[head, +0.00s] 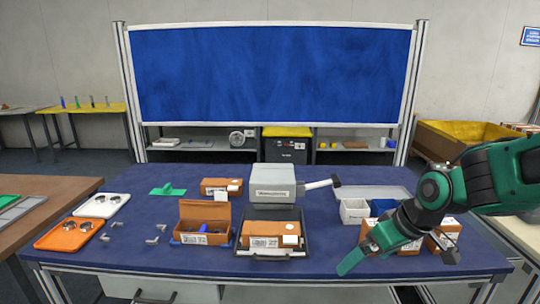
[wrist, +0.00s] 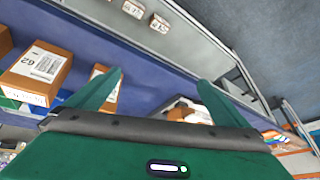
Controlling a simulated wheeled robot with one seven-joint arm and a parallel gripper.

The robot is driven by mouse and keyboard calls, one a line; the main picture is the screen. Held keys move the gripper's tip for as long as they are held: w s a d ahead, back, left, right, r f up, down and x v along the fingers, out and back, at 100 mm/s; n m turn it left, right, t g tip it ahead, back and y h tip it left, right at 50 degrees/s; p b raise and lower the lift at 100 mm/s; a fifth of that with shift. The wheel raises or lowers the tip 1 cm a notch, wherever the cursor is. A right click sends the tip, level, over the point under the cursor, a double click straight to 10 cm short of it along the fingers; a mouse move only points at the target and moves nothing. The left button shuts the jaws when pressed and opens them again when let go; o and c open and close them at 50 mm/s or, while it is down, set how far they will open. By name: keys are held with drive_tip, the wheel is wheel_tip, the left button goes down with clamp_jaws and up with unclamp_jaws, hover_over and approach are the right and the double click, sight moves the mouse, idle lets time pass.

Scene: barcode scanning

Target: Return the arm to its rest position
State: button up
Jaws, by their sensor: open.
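My green arm (head: 490,180) reaches in from the right in the head view, over the right part of the blue table (head: 190,272). My gripper (wrist: 160,80) is open, with its two green fingers spread and nothing between them in the wrist view. In the head view one green finger points down and left near the table's front edge. Brown labelled boxes (head: 443,236) stand around the gripper and are partly hidden by the arm. In the wrist view a labelled box (wrist: 40,72) lies left of the fingers.
A grey scanner machine (head: 275,182) stands mid-table, with a brown box (head: 272,233) in the black tray before it. An open brown box (head: 205,220), orange tray (head: 68,234) and white tray (head: 102,205) are on the left. White bins (head: 354,210) stand left of my arm.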

drive_tip(key=s+d+r+m+g+h, duration=0.1)
drive_tip(key=s+d+m+g, duration=0.3)
drive_tip(key=s+d+m, duration=0.7)
drive_tip(key=s+d+h, duration=0.1)
drive_tip(key=s+d, duration=0.5)
drive_tip(key=s, duration=0.4)
drive_tip(key=shift+s+d+r+h, duration=0.15)
drive_tip(key=shift+s+d+h, duration=0.15)
drive_tip(key=shift+d+h, duration=0.1)
drive_tip(key=shift+w+f, duration=0.25)
drive_tip(key=shift+w, duration=0.4)
